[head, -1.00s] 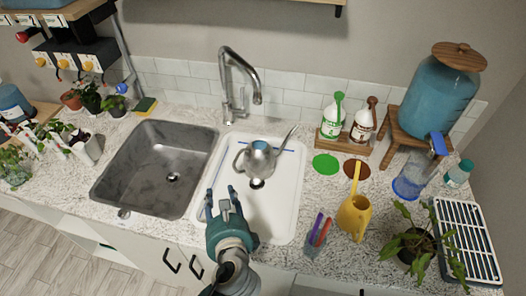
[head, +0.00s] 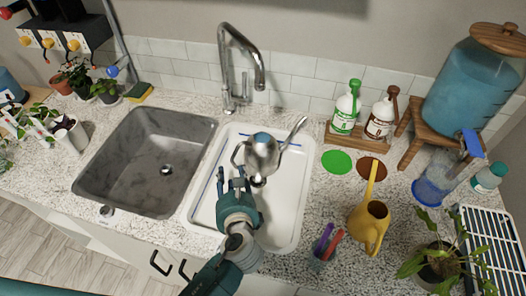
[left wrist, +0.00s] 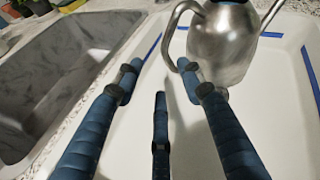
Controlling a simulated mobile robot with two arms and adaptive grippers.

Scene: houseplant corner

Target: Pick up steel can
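The steel can (head: 263,155) is a silver watering can standing in the white sink basin, its spout up to the right and its handle to the left. It shows at the top of the left wrist view (left wrist: 224,45), with its curved handle nearest me. My left gripper (head: 233,182) is over the white basin, just in front of and left of the can. In the left wrist view the fingers (left wrist: 158,80) are spread, with nothing between them, and the right finger is close to the handle. I cannot tell if it touches. My right gripper is not in view.
A grey sink (head: 146,160) lies left of the white basin (head: 283,222), with the tall faucet (head: 240,65) behind. A yellow watering can (head: 370,222), a cup of markers (head: 326,246) and a potted plant (head: 438,262) stand on the counter at right.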

